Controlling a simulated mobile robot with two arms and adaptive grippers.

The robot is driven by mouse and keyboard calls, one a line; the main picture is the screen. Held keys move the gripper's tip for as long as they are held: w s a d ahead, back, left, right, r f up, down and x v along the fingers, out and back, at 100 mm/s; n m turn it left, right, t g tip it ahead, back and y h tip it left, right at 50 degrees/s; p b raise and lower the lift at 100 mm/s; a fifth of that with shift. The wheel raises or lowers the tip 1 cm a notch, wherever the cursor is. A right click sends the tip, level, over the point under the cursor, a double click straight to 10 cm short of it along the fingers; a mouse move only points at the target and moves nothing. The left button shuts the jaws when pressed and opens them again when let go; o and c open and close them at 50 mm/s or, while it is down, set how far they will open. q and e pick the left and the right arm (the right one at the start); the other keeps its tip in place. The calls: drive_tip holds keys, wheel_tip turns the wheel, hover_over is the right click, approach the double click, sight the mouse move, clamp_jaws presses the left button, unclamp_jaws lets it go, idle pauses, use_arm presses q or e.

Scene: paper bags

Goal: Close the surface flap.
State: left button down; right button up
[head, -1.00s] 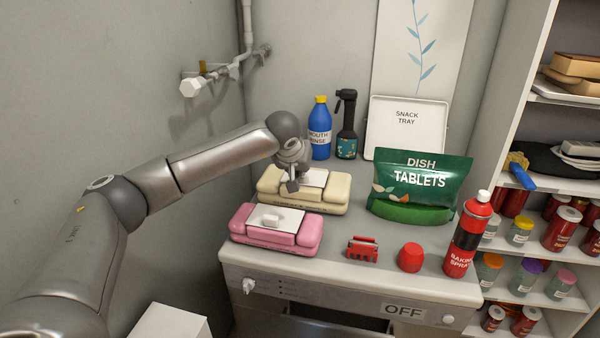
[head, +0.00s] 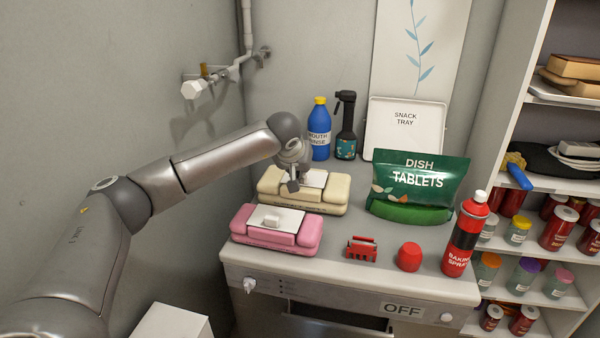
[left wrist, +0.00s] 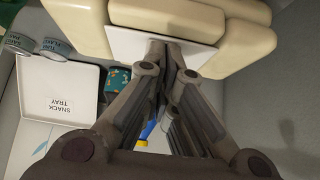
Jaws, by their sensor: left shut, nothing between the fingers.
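A cream pack (head: 325,204) with a white flap (head: 316,179) on top lies on the white appliance's top. Contact and the flap's exact tilt cannot be told. My right gripper is not in view.
A green tablets bag (head: 420,180) stands right of the packs. A blue bottle (head: 320,138), black spray bottle (head: 346,130) and snack tray (head: 405,140) stand behind. A red clip (head: 361,249), red cap (head: 409,257) and spray can (head: 463,240) line the front right.

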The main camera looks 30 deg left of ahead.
use_arm(q)
drive_tip(key=shift+r+p, duration=1.85)
drive_tip(key=shift+r, duration=0.6)
drive_tip(key=s+f+b, duration=0.1)
drive_tip(key=s, duration=0.1)
drive_tip(key=s+d+f+b, duration=0.1)
drive_tip(key=s, duration=0.2)
drive_tip(key=s+d+f+b, duration=0.1)
drive_tip(key=s, duration=0.2)
drive_tip(key=shift+f, duration=0.15)
drive_tip(key=shift+s+d+f, duration=0.1)
drive_tip(key=shift+s+d, duration=0.1)
drive_tip(key=shift+s, duration=0.4)
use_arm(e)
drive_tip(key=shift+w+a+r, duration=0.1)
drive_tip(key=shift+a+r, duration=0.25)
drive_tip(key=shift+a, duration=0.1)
